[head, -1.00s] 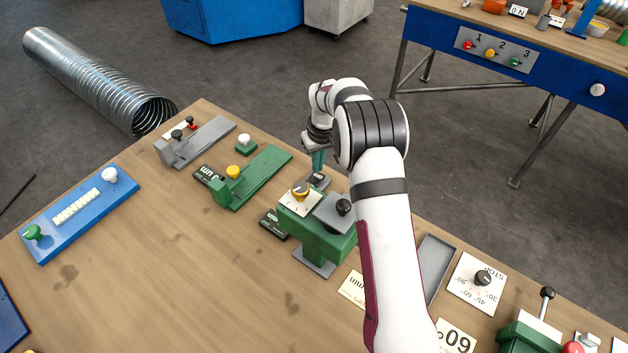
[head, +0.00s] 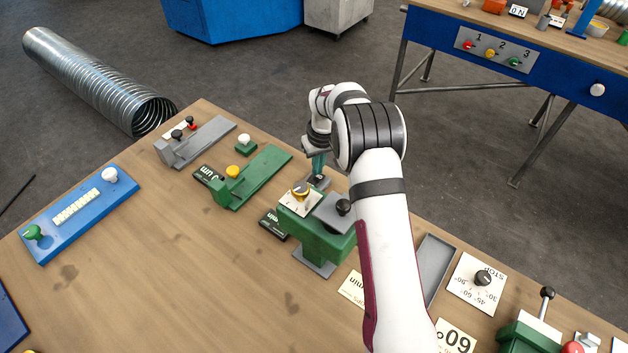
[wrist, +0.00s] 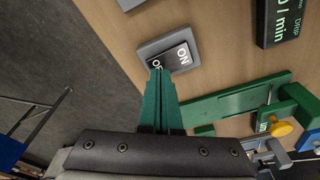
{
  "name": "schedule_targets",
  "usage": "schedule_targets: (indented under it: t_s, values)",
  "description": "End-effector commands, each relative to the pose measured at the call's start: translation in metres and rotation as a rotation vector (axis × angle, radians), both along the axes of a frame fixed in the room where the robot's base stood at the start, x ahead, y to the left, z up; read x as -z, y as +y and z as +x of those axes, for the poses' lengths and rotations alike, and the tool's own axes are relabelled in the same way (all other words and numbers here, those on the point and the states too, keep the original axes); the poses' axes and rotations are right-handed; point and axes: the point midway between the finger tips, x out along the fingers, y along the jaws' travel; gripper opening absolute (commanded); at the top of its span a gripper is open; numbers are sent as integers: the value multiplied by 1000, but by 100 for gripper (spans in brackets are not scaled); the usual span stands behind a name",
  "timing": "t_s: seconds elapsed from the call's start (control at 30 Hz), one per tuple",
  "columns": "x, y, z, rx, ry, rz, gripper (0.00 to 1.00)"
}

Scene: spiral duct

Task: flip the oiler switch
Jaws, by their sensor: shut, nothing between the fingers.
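A rocker switch (wrist: 172,58) with a grey frame and a dark rocker marked ON and OFF lies on the wooden bench. It also shows small in the head view (head: 318,182), behind the green device with the yellow knob. My gripper (wrist: 158,72) has teal fingers closed together with nothing between them. Its fingertips are at the OFF end of the rocker and cover part of that lettering. Whether they touch the rocker I cannot tell. In the head view my gripper (head: 318,172) points down at the switch.
A green device with a yellow knob (head: 301,188) stands just in front of the switch. A green slide fixture (head: 262,175) lies to the left. A black DRIP display (wrist: 283,18) is near the switch. The bench's far edge is close by.

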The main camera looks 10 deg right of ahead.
Motion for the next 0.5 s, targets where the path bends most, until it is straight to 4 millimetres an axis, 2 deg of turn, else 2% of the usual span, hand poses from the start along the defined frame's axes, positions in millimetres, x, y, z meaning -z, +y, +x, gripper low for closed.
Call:
schedule_targets:
  t_s: [0.5]
  values:
    - [8,0,0,0,0,0,0]
